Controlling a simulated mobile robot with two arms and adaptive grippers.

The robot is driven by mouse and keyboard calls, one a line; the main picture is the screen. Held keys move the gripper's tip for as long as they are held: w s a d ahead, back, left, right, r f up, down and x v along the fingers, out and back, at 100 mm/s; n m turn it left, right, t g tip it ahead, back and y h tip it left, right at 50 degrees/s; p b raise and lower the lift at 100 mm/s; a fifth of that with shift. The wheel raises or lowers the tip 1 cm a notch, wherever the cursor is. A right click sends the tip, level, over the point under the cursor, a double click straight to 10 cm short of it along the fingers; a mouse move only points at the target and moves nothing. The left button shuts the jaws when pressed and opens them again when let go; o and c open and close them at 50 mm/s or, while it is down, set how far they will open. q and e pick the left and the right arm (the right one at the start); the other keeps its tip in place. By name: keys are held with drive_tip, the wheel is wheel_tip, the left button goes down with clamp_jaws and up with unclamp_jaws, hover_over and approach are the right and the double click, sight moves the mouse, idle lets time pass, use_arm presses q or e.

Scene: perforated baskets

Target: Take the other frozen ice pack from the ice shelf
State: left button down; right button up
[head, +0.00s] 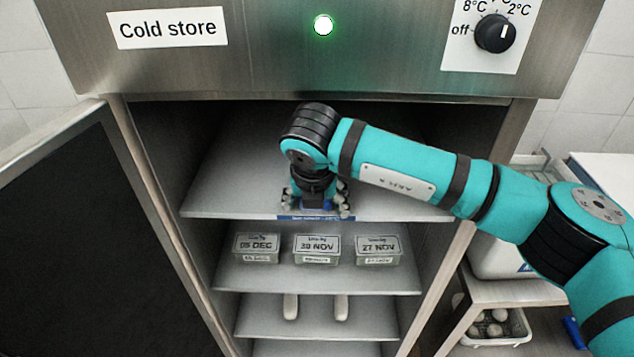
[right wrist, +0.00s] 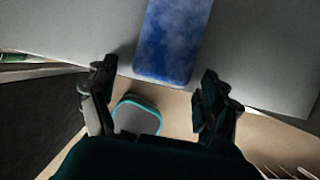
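A blue, frosty-looking ice pack (right wrist: 172,40) lies on the grey top shelf (right wrist: 255,60) of the cold store, its near end at the shelf's front edge. In the right wrist view my right gripper (right wrist: 157,78) is open, with one finger on each side of that near end and a gap on both sides. In the head view my right gripper (head: 318,205) points down at the front of the top shelf (head: 225,200), above a blue label strip (head: 316,217). It hides most of the ice pack there. My left gripper is not in view.
The cold store's door (head: 60,220) stands open at the left. Several clear dated boxes, one marked 05 DEC (head: 256,247), stand on the shelf below. Two pale upright items (head: 290,306) are lower down. A white basket (head: 520,328) with round items is at the lower right.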

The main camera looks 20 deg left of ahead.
drive_tip(key=c, duration=1.2)
drive_tip(key=shift+c, duration=0.2)
